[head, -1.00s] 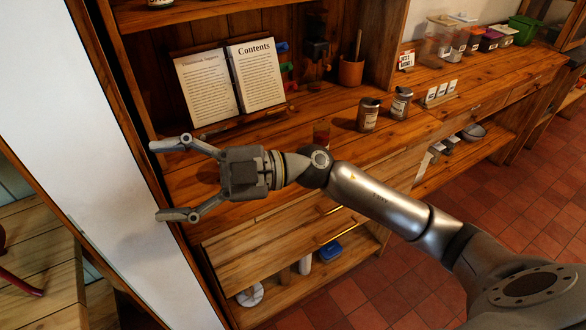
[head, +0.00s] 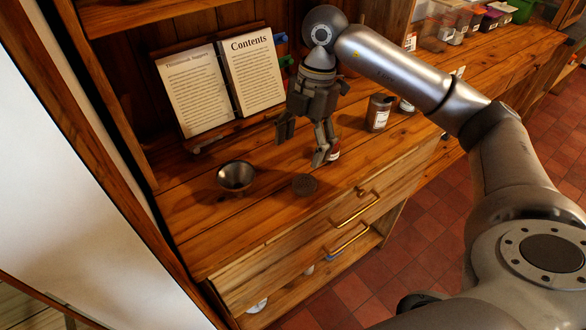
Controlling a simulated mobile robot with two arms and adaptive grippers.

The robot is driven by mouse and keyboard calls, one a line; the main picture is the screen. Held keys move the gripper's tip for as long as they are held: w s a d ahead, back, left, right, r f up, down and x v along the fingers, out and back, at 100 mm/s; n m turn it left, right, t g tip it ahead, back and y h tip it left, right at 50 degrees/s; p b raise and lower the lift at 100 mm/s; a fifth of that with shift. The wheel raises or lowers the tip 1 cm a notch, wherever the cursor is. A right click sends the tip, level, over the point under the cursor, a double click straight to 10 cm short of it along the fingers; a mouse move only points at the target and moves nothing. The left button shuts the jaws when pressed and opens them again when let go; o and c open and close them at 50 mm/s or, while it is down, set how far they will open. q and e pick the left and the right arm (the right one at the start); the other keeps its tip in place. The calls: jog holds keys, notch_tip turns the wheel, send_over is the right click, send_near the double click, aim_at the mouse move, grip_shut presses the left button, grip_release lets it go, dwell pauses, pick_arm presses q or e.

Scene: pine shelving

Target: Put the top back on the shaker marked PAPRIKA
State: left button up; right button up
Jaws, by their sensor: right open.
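My right gripper (head: 301,152) hangs over the counter with its fingers pointing down, open, with nothing seen between them. A small jar with a reddish body and pale label (head: 335,152) stands just right of the right-hand finger and is partly hidden by it. Its label cannot be read, and I cannot tell if they touch. A dark round disc (head: 304,185), perhaps a shaker top, lies flat on the counter below the gripper, apart from it. A capped shaker (head: 378,113) stands farther right. Another shaker (head: 405,106) is partly hidden behind my arm. My left gripper is not in view.
A metal funnel-like bowl (head: 236,177) stands left of the disc. An open book on a stand (head: 225,85) is at the back. Drawers with brass handles (head: 355,207) are below the counter's front edge. Several containers (head: 450,22) stand at the far right. The front-left counter is clear.

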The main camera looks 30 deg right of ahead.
jog(key=d, duration=0.2)
send_over(305, 182)
jog(key=w+d, duration=0.1)
jog(key=shift+m+h, duration=0.3)
notch_tip(305, 182, down, 4)
jog(key=shift+f, duration=0.4)
pick_arm(q)
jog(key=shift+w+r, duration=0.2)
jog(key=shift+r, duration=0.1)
jog(key=shift+p, duration=0.3)
pick_arm(e)
jog(key=f, duration=0.1)
jog(key=f+p, duration=0.1)
jog(key=s+f, duration=0.1)
jog(key=f, duration=0.1)
jog(key=shift+a, duration=0.4)
jog(key=shift+f, duration=0.6)
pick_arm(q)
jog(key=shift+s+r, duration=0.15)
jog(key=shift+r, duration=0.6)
